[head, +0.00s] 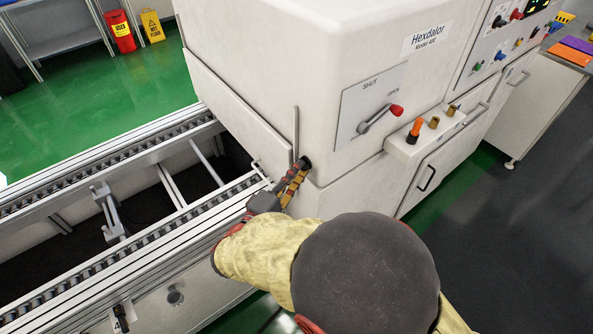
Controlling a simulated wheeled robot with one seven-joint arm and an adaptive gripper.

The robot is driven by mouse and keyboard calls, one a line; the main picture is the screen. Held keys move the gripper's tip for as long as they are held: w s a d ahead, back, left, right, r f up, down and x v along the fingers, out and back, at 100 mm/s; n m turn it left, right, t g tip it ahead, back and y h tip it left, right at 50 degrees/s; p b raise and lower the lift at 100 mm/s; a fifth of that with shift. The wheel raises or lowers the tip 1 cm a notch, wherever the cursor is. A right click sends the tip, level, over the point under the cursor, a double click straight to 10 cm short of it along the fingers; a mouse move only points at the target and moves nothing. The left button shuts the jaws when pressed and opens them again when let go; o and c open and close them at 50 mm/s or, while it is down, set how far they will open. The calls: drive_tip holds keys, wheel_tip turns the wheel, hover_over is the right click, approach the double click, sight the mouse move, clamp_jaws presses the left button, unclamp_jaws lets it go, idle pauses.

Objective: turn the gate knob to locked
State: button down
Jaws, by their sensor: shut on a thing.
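My gripper (292,186) reaches up to the lower front corner of the white machine, beside the conveyor's end. Its fingers are shut on a small dark knob (306,162) at that corner. The fingers and arm cover most of the knob, so its pointer and any marks around it cannot be read. A thin upright grey bar (296,132) stands just above the knob.
The white machine (270,60) carries a SHUT/OPEN panel with a red-tipped lever (396,110) to the right of my gripper. An orange-handled tool (414,130) stands on a small ledge. The roller conveyor (130,245) runs left. Open floor (530,215) lies right.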

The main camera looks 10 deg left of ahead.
drive_tip(key=shift+p, duration=0.4)
drive_tip(key=n+g+h+p, duration=0.1)
drive_tip(key=n+g+p, duration=0.1)
drive_tip(key=n+p, duration=0.2)
drive_tip(key=n+g+h+p, duration=0.1)
drive_tip(key=n+p, duration=0.4)
drive_tip(key=p, duration=0.5)
drive_tip(key=r+n+g+h+p, duration=0.1)
drive_tip(key=n+g+p, duration=0.3)
drive_tip(key=p, duration=0.4)
drive_tip(key=shift+w+a, duration=0.3)
drive_tip(key=shift+a, duration=0.05)
drive_tip(key=shift+f+n, duration=0.1)
drive_tip(key=shift+n, duration=0.2)
drive_tip(key=c, duration=1.9)
unclamp_jaws()
